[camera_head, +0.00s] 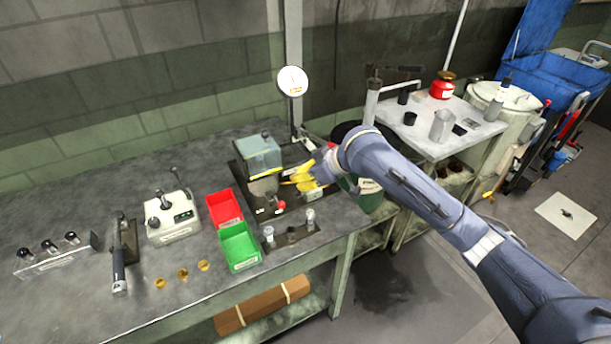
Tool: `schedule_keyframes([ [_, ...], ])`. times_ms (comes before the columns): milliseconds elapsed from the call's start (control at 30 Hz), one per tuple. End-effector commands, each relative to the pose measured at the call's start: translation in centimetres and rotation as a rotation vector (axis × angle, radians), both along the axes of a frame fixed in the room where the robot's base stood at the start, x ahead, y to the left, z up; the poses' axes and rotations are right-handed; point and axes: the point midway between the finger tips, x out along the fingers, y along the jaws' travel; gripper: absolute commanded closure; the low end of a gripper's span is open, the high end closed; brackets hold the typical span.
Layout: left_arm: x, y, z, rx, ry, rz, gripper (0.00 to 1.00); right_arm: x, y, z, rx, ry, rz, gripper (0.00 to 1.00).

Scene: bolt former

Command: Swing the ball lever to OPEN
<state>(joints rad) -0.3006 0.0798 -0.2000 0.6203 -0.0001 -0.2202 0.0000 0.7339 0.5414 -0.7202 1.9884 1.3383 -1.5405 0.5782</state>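A small machine with a clear, box-shaped cover (259,153) stands on a dark plate at the back right of the workbench. A small red ball (281,205) shows low at the machine's front; it looks like the lever's ball, but the lever's rod and any OPEN marking are too small to make out. My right gripper (300,180), with yellow fingers, is at the machine's right side, behind and right of the red ball. I cannot tell whether it touches the machine or how far its fingers are apart. My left gripper is not in view.
A red bin (224,208) and a green bin (240,246) stand left of the machine. A control box (172,217) with black knobs is farther left. A round gauge (292,81) stands behind the machine. Brass pieces (182,273) lie near the front edge.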

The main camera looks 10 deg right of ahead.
Motion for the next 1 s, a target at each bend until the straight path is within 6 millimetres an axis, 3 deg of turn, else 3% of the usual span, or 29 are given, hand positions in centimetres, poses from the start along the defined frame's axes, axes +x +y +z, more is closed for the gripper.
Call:
schedule_keyframes([
  [433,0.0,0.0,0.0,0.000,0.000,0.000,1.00,2.5,2.8,-3.7,0.001,0.001,-0.001,1.00],
  [1000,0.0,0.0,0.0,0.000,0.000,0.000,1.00,2.8,3.0,-4.2,-0.001,0.000,0.001,1.00],
])
